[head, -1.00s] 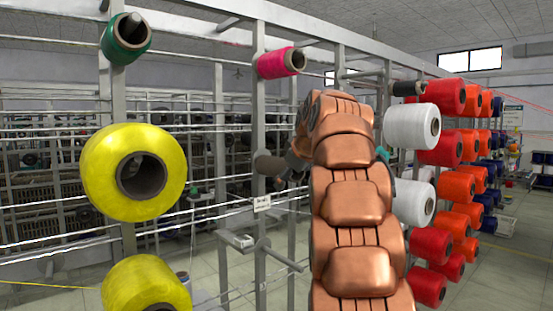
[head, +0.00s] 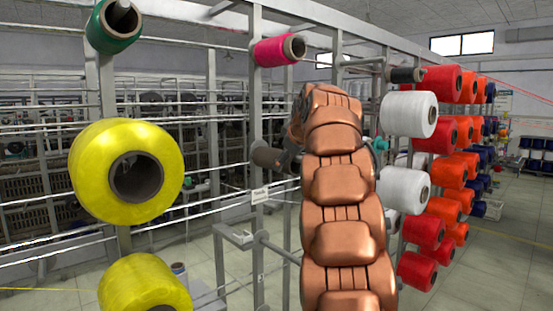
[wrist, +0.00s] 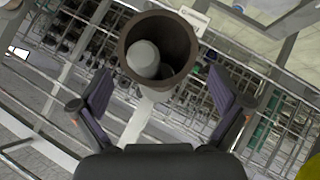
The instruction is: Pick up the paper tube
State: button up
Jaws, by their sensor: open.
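The paper tube (head: 265,157) is a dark brown empty tube at mid-height on the rack, left of my arm in the head view. In the wrist view the paper tube (wrist: 126,58) shows end-on, with a pale rounded peg inside its open end. My gripper (wrist: 160,82) is open, with one dark finger on each side of the tube's lower part. Whether the fingers touch the tube cannot be told. In the head view my gripper (head: 287,157) is partly hidden by my arm, close to the tube's right end.
A pink spool (head: 275,50) sits on the same post above. A large yellow spool (head: 95,172) stands at the left. White spools (head: 404,114) and red ones (head: 443,82) hang to the right of my arm. An empty metal bracket (head: 240,238) sticks out below the tube.

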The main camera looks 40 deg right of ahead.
jog(key=shift+p+x, duration=0.7)
jog(key=shift+x, duration=1.25)
jog(key=shift+r, duration=0.1)
jog(key=c, duration=1.3)
